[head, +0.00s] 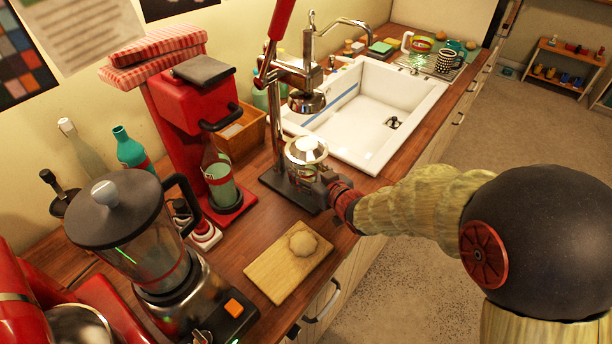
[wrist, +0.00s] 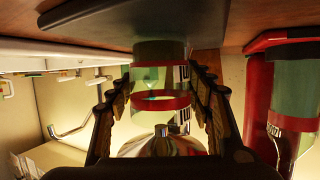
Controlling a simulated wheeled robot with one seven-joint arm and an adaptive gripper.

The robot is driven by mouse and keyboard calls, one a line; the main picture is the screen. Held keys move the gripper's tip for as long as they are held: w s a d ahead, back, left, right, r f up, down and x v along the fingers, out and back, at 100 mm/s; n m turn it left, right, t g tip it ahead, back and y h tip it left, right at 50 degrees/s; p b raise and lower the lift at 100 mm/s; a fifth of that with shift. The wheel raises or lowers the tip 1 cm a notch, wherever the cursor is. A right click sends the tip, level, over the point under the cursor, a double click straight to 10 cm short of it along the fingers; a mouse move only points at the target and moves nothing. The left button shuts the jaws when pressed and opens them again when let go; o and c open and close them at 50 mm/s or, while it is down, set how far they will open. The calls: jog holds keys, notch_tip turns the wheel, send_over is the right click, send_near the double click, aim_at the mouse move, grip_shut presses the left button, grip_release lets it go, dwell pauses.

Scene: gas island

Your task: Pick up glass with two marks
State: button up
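A clear, greenish glass with a red band (wrist: 162,102) stands on the dark base of the lever press, between the fingers of my gripper in the wrist view, which shows the scene upside down. My gripper (wrist: 162,85) has one finger on each side of the glass, close to its wall, with what look like narrow gaps. In the head view my gripper (head: 322,186) reaches the press from the right and partly hides the glass.
The lever press (head: 279,120) rises over the glass. A cutting board (head: 275,268) with a bun, a blender (head: 140,240) and a white sink (head: 385,95) are nearby.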

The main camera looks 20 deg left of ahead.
jog(key=c, duration=0.9)
jog(key=shift+r, duration=0.2)
jog(key=shift+c, duration=0.2)
